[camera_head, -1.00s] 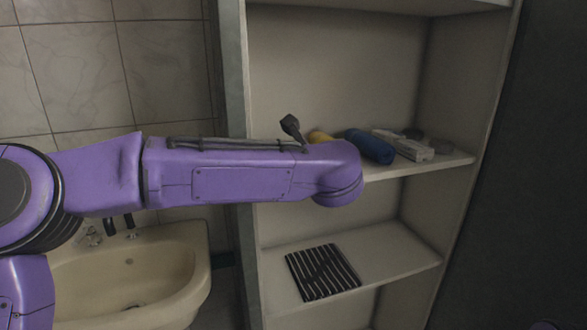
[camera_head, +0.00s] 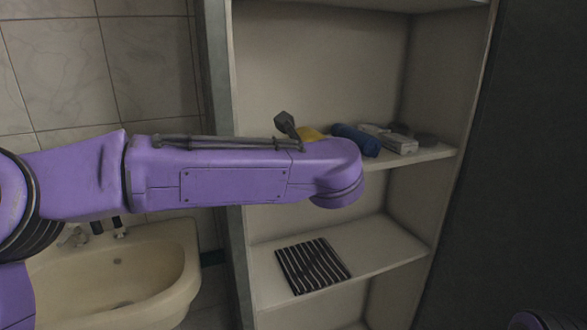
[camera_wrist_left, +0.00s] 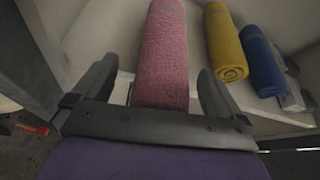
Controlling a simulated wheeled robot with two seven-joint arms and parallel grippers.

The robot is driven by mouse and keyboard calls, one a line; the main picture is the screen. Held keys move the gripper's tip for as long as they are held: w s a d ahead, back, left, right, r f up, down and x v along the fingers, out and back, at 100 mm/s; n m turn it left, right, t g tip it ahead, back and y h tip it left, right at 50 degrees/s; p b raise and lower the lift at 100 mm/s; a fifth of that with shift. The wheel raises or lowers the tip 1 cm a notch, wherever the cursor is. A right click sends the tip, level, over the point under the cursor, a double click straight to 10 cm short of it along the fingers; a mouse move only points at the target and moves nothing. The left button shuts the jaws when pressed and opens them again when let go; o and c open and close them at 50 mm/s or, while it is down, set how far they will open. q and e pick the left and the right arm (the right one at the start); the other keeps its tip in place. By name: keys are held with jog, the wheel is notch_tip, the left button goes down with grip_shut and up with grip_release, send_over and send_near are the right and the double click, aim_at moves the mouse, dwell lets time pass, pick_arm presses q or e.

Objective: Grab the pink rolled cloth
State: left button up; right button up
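The pink rolled cloth (camera_wrist_left: 163,50) lies on the shelf in the left wrist view, pointing away from me. My left gripper (camera_wrist_left: 157,75) is open, with one dark finger on each side of the cloth's near end and a gap on both sides. How far the fingers reach past the cloth's near end is hard to tell. In the head view my purple left arm crosses in front of the shelf and hides the pink cloth and the gripper. My right gripper is not in view.
A yellow roll (camera_wrist_left: 226,45) and a blue roll (camera_wrist_left: 260,62) lie to the right of the pink cloth; a white box (camera_head: 392,140) sits further right. A striped dark cloth (camera_head: 312,265) lies on the lower shelf. A sink (camera_head: 120,265) stands at left.

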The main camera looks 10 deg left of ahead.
pick_arm(q)
jog(key=b+v, duration=0.3)
jog(key=v, duration=0.7)
jog(key=shift+s, duration=0.2)
jog(key=shift+d, duration=0.1)
jog(key=shift+c, duration=0.2)
